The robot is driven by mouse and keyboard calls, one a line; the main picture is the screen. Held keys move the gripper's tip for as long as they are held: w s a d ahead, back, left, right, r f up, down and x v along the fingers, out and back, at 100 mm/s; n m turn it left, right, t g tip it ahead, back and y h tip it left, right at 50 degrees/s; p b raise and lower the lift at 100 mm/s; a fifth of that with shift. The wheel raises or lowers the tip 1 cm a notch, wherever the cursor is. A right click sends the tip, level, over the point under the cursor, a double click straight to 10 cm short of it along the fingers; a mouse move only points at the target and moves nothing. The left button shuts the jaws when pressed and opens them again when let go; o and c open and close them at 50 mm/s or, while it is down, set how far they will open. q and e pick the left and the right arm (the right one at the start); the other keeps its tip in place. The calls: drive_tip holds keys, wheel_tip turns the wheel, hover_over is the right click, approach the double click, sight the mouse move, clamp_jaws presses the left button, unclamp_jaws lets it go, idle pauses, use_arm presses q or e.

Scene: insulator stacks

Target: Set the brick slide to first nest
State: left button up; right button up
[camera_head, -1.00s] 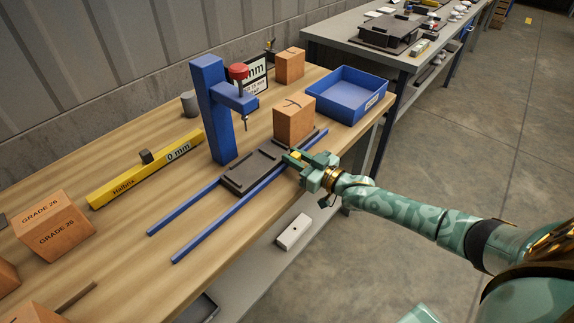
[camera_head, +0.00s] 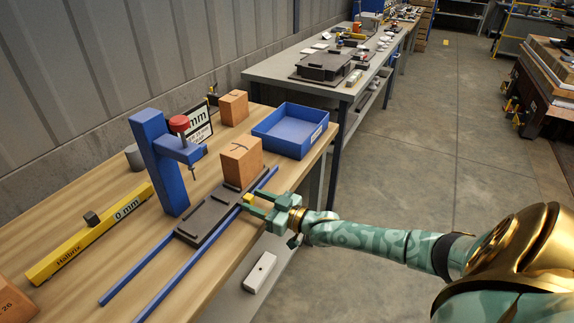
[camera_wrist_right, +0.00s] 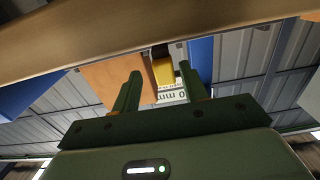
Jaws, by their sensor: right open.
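The brick slide (camera_head: 208,216) is a dark plate lying across two blue rails (camera_head: 133,272) on the wooden bench. An orange brick (camera_head: 241,163) stands at its far end. A small yellow tab (camera_head: 249,198) sticks out on the slide's near side and also shows in the right wrist view (camera_wrist_right: 163,70). My right gripper (camera_head: 254,206) is open at the tab. In the wrist view its two fingers (camera_wrist_right: 159,78) stand apart, with the tab seen between them. Whether they touch it I cannot tell. Nest markings are not readable. My left gripper is out of view.
A blue post with a red-topped gauge (camera_head: 160,165) stands behind the slide. A yellow level (camera_head: 90,235) lies to its left. A blue tray (camera_head: 291,130) and another brick (camera_head: 234,108) are at the back. A white block (camera_head: 260,272) lies below the bench edge.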

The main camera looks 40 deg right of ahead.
drive_tip(key=p+v, duration=0.3)
drive_tip(key=v, duration=1.1)
drive_tip(key=shift+r, duration=0.15)
drive_tip(key=shift+w, duration=0.1)
drive_tip(key=s+d+f+n+g+h, duration=0.1)
drive_tip(key=s+d+f+g+h, duration=0.15)
drive_tip(key=f, duration=0.45)
drive_tip(key=s+d+f+g+h, duration=0.2)
drive_tip(key=s+d+f+g, duration=0.15)
drive_tip(key=f, duration=0.45)
drive_tip(key=s+d+f+g+h, duration=0.1)
drive_tip(key=s+f+g+h, duration=0.2)
drive_tip(key=s+f, duration=0.75)
drive_tip(key=s+a+f+g, duration=0.35)
drive_tip(key=s+f, duration=0.25)
drive_tip(key=s, duration=0.3)
drive_tip(key=s+a+f+g, duration=0.2)
drive_tip(key=s+a+f, duration=0.25)
drive_tip(key=s, duration=0.45)
drive_tip(key=s+a+f+m+g+y, duration=0.1)
drive_tip(key=s+a+f+g, duration=0.1)
drive_tip(key=s+a, duration=0.7)
drive_tip(key=a, duration=0.3)
drive_tip(key=shift+s+f, duration=0.15)
drive_tip(key=shift+f, duration=0.25)
